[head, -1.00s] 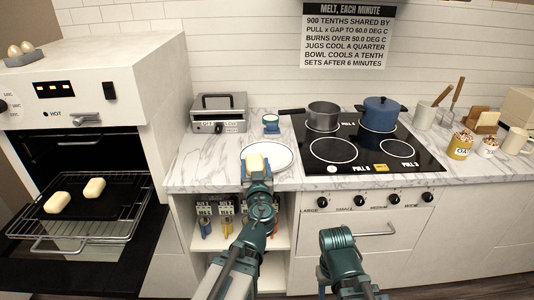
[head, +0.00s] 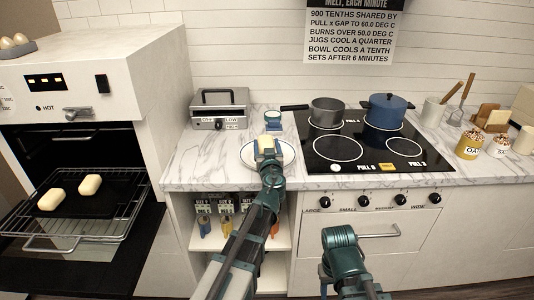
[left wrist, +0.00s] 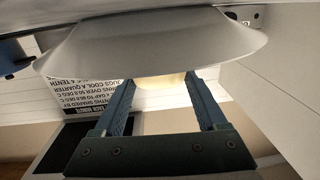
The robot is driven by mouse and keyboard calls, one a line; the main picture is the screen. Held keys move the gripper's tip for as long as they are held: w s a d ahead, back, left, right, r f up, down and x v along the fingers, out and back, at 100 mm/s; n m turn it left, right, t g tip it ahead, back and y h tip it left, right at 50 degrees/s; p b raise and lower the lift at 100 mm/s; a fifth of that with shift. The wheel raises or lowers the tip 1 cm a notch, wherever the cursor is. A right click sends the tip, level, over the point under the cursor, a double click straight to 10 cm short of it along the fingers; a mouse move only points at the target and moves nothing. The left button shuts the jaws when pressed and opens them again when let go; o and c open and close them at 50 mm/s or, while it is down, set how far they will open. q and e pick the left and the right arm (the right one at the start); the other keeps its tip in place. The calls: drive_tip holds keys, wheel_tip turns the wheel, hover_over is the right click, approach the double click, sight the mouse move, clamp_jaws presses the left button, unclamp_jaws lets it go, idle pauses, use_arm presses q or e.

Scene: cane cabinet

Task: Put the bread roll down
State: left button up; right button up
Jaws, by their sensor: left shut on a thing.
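A pale bread roll (head: 269,142) is held in my left gripper (head: 268,150), over the white plate with a dark rim line (head: 288,155) on the marble counter. In the left wrist view my left gripper (left wrist: 163,84) has its fingers on both sides of the roll (left wrist: 162,82). The plate's pale underside (left wrist: 150,45) fills the top of that view, with the roll partly hidden behind its edge. I cannot tell whether the roll touches the plate. My right arm shows low in the head view, but its gripper does not clearly show.
Two more rolls (head: 90,184) lie in the open oven on a dark tray (head: 115,190). A grey toaster-like box (head: 220,108) and a small blue-and-white item (head: 273,119) stand behind the plate. The hob (head: 350,158) with a grey pot (head: 327,112) and blue pot (head: 388,111) is right.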

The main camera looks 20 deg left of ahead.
use_arm(q)
drive_tip(key=shift+s+f+b, duration=0.15)
drive_tip(key=shift+f+b, duration=0.35)
drive_tip(key=shift+f, duration=0.55)
drive_tip(key=shift+f, duration=0.3)
drive_tip(key=o, duration=1.3)
drive_tip(key=shift+r, duration=0.1)
drive_tip(key=shift+s, duration=0.1)
